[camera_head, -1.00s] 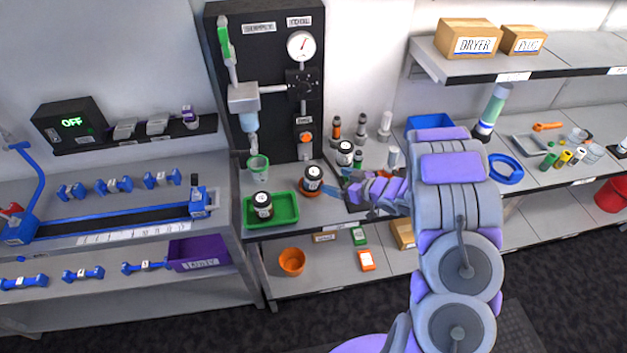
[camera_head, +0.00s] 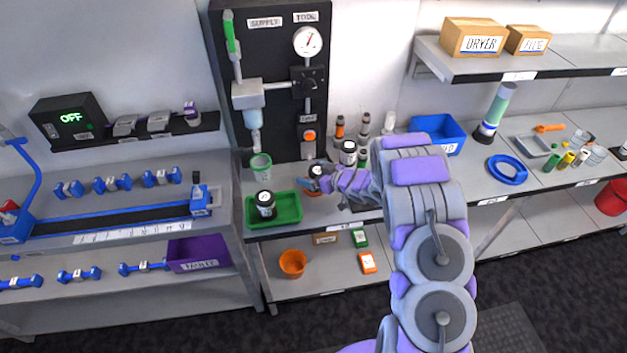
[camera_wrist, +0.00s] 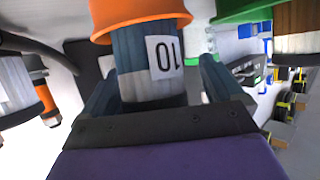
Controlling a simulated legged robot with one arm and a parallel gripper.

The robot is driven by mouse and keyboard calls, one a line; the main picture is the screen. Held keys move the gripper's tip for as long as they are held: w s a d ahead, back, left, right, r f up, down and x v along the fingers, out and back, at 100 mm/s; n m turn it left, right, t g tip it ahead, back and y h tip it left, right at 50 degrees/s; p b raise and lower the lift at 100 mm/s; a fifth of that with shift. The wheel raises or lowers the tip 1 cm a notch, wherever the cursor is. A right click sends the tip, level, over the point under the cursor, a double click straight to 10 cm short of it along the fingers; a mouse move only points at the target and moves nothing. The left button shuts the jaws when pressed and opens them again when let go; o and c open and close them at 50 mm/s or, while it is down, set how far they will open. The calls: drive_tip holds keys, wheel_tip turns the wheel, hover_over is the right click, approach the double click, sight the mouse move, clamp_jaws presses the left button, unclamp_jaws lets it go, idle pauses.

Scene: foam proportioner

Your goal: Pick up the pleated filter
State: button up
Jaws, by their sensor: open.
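A ribbed cylinder (camera_wrist: 150,65), which looks like the pleated filter, has a dark blue and pale body and a label reading 10. It stands against an orange dish (camera_wrist: 140,12) in the wrist view, which appears upside down. My gripper (camera_wrist: 158,78) is open, with one finger on each side of the cylinder. I cannot tell whether the fingers touch it.
A similar dark-topped jar (camera_head: 265,202) stands on a green tray (camera_head: 289,210) to the left. Another (camera_head: 348,152) stands close behind my gripper. A green cup (camera_head: 261,166) sits under the dispenser. Several orange and grey bottles stand behind to the right.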

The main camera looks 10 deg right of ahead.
drive_tip(key=shift+d+r, duration=0.1)
drive_tip(key=shift+d, duration=0.7)
drive_tip(key=c, duration=0.5)
drive_tip(key=shift+a, duration=0.5)
drive_tip(key=c, duration=0.6)
drive_tip(key=shift+c, duration=0.5)
drive_tip(key=shift+d, duration=0.2)
